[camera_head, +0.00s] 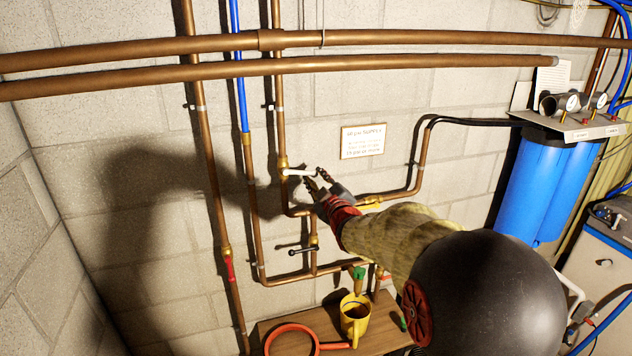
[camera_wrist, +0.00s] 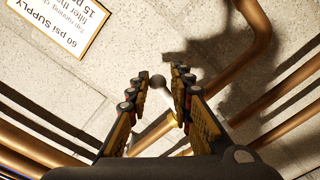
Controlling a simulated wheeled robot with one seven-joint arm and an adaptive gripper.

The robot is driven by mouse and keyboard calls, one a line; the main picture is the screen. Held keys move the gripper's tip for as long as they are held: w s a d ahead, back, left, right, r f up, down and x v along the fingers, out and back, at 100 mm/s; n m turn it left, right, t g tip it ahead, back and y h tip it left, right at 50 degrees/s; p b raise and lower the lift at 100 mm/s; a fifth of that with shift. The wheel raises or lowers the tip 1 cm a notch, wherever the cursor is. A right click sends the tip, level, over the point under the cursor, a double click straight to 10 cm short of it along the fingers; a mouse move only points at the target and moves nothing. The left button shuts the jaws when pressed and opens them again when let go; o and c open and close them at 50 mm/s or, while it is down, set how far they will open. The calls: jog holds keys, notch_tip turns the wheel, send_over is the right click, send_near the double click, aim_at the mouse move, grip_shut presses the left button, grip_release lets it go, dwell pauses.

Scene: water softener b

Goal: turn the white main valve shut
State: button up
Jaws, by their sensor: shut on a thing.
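The white main valve lever (camera_head: 300,172) sits on a vertical copper pipe and points right, roughly level and across the pipe. Its brass body (camera_head: 283,163) is at the lever's left end. My gripper (camera_head: 317,180) is at the lever's right, free end, with its fingers on either side. In the wrist view my gripper (camera_wrist: 160,82) is closed around the lever's end, where a round dark tip (camera_wrist: 157,81) and a pale stretch of lever (camera_wrist: 166,97) show between the fingers. The rest of the lever is hidden there.
A black-handled valve (camera_head: 303,250) and a red-handled valve (camera_head: 229,268) are lower on the pipes. A supply sign (camera_head: 362,141) hangs to the right. Blue filter housings (camera_head: 540,190) stand far right.

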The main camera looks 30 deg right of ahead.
jog(key=shift+o, duration=0.2)
jog(key=shift+d+r, duration=0.1)
jog(key=shift+r, duration=1.2)
jog(key=o, duration=1)
jog(key=shift+f, duration=0.1)
jog(key=shift+c, duration=0.2)
jog(key=shift+s+f, duration=0.1)
jog(key=shift+f, duration=0.1)
jog(key=v, duration=1.2)
